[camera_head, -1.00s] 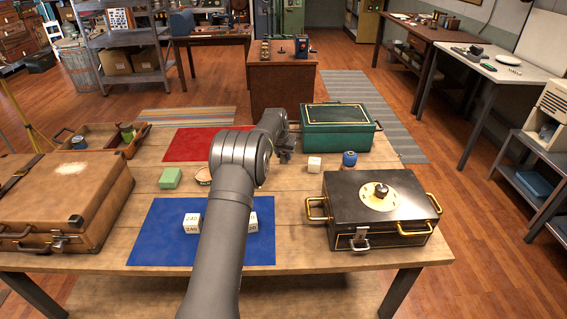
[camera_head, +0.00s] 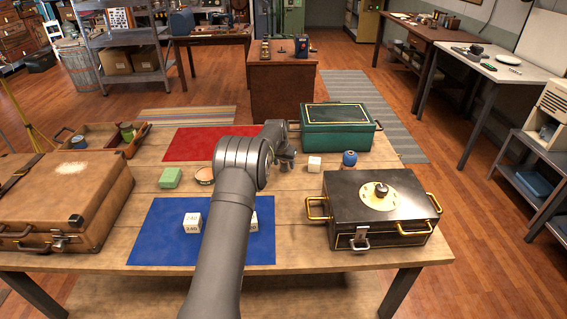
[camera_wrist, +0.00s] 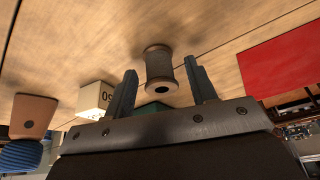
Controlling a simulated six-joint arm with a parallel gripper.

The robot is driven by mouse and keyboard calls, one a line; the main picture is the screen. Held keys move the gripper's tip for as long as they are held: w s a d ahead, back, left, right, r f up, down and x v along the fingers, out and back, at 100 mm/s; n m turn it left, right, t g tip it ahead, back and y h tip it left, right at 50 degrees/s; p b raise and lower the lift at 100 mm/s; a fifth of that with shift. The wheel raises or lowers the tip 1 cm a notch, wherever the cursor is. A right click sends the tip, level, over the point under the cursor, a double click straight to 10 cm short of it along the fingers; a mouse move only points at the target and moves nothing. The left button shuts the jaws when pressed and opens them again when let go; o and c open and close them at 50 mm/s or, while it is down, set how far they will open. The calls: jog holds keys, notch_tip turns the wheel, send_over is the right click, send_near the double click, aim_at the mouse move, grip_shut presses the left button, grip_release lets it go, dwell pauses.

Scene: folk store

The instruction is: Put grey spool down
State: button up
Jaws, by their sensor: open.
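The grey spool (camera_wrist: 160,68) shows in the wrist view between my gripper's two fingers, its holed end facing the camera. It appears to stand on the wooden table. My gripper (camera_wrist: 160,66) is open, with a visible gap between each finger and the spool. In the head view my gripper (camera_head: 286,158) is low over the table, in front of the green chest (camera_head: 336,141) and left of the white cube (camera_head: 314,163). I cannot make out the spool clearly there.
A blue spool-like item (camera_head: 349,159) stands right of the cube. A red mat (camera_head: 190,143) lies left of my gripper.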

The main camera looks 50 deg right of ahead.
aim_at(284, 171)
jog(key=v, duration=1.2)
jog(key=shift+r, duration=0.15)
jog(key=shift+d, duration=0.1)
jog(key=x, duration=1.1)
jog(key=shift+f, duration=0.3)
jog(key=shift+w+d+f, duration=0.1)
jog(key=shift+w+d, duration=0.05)
jog(key=shift+d, duration=0.05)
jog(key=shift+r, duration=1.5)
